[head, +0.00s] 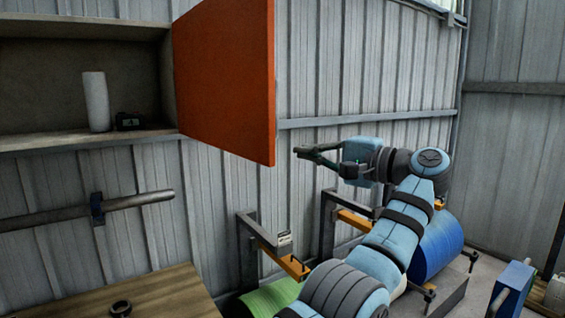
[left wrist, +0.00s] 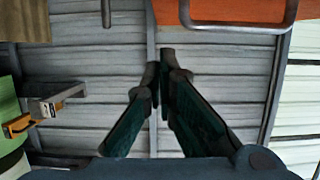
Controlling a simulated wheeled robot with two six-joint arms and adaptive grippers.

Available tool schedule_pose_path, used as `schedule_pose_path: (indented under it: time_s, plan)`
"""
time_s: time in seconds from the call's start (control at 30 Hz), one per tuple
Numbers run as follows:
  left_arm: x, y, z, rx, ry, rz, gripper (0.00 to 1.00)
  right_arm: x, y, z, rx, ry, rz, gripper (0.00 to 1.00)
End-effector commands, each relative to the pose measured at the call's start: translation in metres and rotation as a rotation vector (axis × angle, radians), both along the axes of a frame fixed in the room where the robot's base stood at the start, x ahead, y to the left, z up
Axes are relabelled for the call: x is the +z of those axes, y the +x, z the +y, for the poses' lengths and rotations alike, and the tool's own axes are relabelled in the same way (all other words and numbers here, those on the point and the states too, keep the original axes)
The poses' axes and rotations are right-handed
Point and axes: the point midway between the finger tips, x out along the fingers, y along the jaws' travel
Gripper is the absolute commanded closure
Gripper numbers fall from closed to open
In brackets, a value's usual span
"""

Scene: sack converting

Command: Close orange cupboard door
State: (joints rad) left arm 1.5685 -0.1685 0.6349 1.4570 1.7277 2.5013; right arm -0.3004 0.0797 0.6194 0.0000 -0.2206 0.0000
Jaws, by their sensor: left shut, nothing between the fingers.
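The orange cupboard door (head: 228,75) stands wide open, swung out from the right side of the wall cupboard (head: 85,30). The cupboard's inside is exposed. My left gripper (head: 299,151) is shut and empty, just right of the door's lower free corner, with a gap between them in the head view. In the left wrist view the shut fingertips (left wrist: 164,60) point at the ribbed wall. The orange door (left wrist: 220,10) shows at the top there, with a grey bar handle (left wrist: 240,29) on it. My right gripper is not in view.
A white roll (head: 96,101) and a small dark device (head: 128,121) stand in the cupboard. A wall pipe (head: 140,201) runs below, above a wooden table (head: 165,290). Metal brackets (head: 247,245), a green roll (head: 270,299) and a blue roll (head: 438,247) stand low by the arm.

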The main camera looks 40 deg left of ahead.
Motion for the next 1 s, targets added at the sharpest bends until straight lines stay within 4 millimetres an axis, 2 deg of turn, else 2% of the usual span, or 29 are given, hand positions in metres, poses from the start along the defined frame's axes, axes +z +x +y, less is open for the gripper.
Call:
schedule_pose_path:
  time_s: [0.13,0.27,0.43,1.0]
  plan:
    - [0.000,-0.002,0.033,0.004,0.001,-0.002,1.00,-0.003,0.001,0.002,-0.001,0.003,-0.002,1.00]
    - [-0.002,-0.021,0.036,0.000,0.001,-0.005,1.00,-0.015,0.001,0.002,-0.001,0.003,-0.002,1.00]
    - [0.000,-0.038,0.039,0.000,0.003,-0.001,1.00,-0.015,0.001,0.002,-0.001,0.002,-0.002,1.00]
    - [0.000,-0.043,0.044,-0.011,0.000,0.000,1.00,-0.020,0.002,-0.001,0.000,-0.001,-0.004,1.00]
